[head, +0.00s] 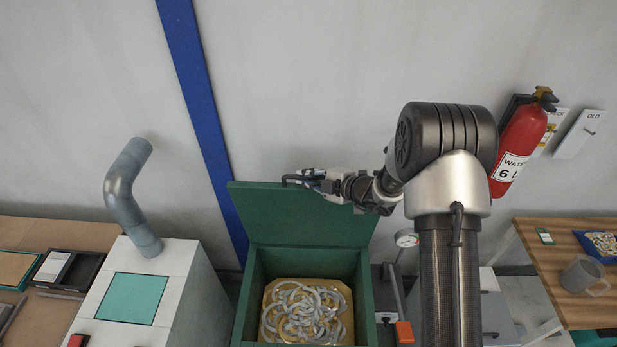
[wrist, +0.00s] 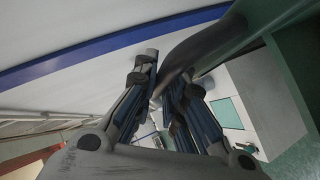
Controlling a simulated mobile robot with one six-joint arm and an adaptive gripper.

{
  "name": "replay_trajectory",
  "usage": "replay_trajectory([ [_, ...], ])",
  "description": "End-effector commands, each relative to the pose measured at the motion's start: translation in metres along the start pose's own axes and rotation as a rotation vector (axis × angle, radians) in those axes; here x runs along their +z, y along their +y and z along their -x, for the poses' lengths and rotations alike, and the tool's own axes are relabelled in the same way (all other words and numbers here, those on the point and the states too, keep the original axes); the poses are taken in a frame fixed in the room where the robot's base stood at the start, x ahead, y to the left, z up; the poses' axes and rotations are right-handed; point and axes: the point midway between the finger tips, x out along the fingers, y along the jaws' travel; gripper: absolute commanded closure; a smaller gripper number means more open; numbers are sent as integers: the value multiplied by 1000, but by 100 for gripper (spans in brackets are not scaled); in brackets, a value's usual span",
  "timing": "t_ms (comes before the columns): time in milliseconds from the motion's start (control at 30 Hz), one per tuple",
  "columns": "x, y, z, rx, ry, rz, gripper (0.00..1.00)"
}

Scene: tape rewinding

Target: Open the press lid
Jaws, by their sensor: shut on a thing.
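The press is a green box with its lid (head: 300,215) standing up at the back, leaning against the wall side. Inside the open box (head: 365,290) lies a tangle of grey rings (head: 303,312) on a yellowish base. My gripper (head: 308,178) is at the lid's top edge, shut on a dark handle (head: 291,180). In the wrist view the fingers (wrist: 168,78) close around the dark curved handle (wrist: 192,48), which joins the green lid (wrist: 262,14). The exact finger contact is partly hidden.
A white cabinet with a teal panel (head: 132,298) and grey pipe (head: 125,195) stands left of the box. A gauge (head: 406,238) and an orange block (head: 404,332) are right of it. A red extinguisher (head: 521,145) hangs on the wall. A wooden table (head: 560,285) stands at right.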

Motion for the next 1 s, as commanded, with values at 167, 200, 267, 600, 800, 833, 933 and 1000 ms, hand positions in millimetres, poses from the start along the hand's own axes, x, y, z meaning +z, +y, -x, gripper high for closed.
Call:
replay_trajectory([
  [167,0,1,0,1,0,2,100],
  [200,0,1,0,1,0,2,100],
  [267,0,1,0,2,0,2,100],
  [600,0,1,0,1,0,1,76],
  [800,0,1,0,0,-1,1,69],
  [833,0,0,0,0,-1,1,69],
  [933,0,0,0,0,-1,0,69],
  [1000,0,0,0,0,-1,0,69],
])
